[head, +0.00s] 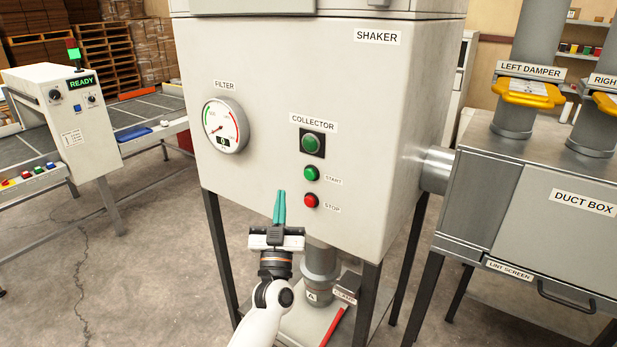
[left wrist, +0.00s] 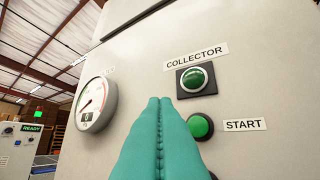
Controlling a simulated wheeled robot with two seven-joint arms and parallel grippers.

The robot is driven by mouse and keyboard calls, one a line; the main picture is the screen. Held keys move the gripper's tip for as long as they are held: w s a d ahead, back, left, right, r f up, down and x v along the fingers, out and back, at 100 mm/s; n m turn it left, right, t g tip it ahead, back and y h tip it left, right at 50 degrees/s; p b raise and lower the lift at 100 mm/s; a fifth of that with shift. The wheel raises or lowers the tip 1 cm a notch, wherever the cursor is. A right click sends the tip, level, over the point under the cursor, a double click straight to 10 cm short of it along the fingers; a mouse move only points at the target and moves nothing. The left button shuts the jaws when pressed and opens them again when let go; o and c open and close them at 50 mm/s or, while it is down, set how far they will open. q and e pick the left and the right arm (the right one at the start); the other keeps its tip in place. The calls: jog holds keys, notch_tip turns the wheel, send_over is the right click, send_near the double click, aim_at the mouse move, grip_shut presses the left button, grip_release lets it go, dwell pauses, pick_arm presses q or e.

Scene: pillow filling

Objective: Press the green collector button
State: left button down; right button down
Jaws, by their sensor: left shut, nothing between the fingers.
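The green collector button (head: 311,144) sits in a black square plate under the COLLECTOR label on the front of the shaker cabinet (head: 270,190). In the left wrist view the collector button (left wrist: 195,79) is up and right of my fingertips. My left gripper (head: 280,193) is shut and empty, its teal fingers pointing up, below and left of the button. The fingers (left wrist: 159,100) also show in the left wrist view, apart from the button. A green START button (head: 311,173) and a red STOP button (head: 311,200) are below it. My right gripper is not in view.
A round filter gauge (head: 225,125) sticks out left of the buttons. A duct (head: 320,262) with a clamp hangs under the cabinet. The duct box (head: 540,200) stands at the right with yellow damper handles (head: 528,93). A conveyor with a READY panel (head: 80,84) is at the left.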

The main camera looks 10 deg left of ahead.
pick_arm(q)
jog(key=b, duration=0.4)
send_near(306, 171)
notch_tip(306, 171, up, 4)
jog(key=w+a, duration=0.2)
jog(key=w, duration=0.1)
jog(key=shift+w+d+b, duration=0.3)
jog(key=shift+d, duration=0.05)
jog(key=shift+w+f, duration=0.1)
dwell(1.1)
jog(key=shift+w+d, duration=0.15)
jog(key=shift+w, duration=0.15)
jog(key=shift+w+d+b, duration=0.15)
jog(key=shift+w+b, duration=0.25)
jog(key=shift+b, duration=0.15)
dwell(0.6)
dwell(0.3)
jog(key=shift+s+a+p, duration=0.35)
jog(key=shift+s+p, duration=0.5)
